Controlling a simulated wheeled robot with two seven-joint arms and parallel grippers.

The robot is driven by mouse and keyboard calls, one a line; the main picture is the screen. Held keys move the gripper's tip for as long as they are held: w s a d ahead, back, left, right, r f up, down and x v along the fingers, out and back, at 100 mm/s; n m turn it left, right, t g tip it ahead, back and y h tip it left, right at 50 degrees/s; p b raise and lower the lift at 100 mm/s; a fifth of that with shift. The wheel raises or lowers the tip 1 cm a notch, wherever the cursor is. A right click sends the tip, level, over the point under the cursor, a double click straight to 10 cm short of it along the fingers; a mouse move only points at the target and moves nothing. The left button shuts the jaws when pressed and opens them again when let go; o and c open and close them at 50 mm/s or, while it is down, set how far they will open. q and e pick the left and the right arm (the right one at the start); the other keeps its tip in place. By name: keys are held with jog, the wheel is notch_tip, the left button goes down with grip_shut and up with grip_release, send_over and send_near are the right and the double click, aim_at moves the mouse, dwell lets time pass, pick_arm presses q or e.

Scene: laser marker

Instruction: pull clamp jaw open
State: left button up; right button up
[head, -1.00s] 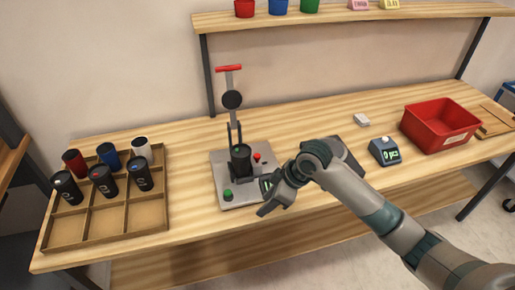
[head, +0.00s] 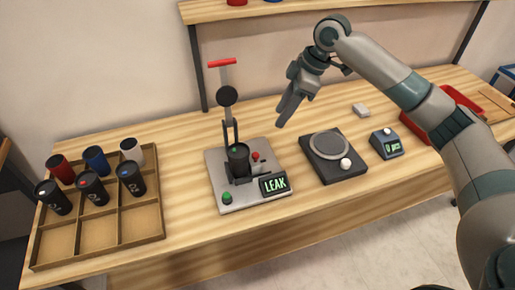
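The clamp fixture (head: 216,197) stands on the table at the picture's centre-left, a grey plate with a tall upright post. A red handle (head: 222,63) tops the post, with a round black pad (head: 228,96) below it. A dark cup (head: 239,160) with a green mark sits upright under the pad, apart from it. The jaw parts around the cup are too small to make out. My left gripper is out of view.
A wooden tray (head: 150,222) with several dark and coloured cups is at left. A black scale-like device (head: 340,172), a small display box (head: 388,145), a white block (head: 361,110) and a red bin (head: 462,100), partly behind my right arm, are at right.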

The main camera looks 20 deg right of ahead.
aim_at(256, 154)
jog(key=shift+f, duration=0.1)
jog(key=p+x, duration=0.4)
jog(key=x, duration=1.3)
jog(key=shift+f, duration=0.15)
jog(key=shift+c, duration=0.3)
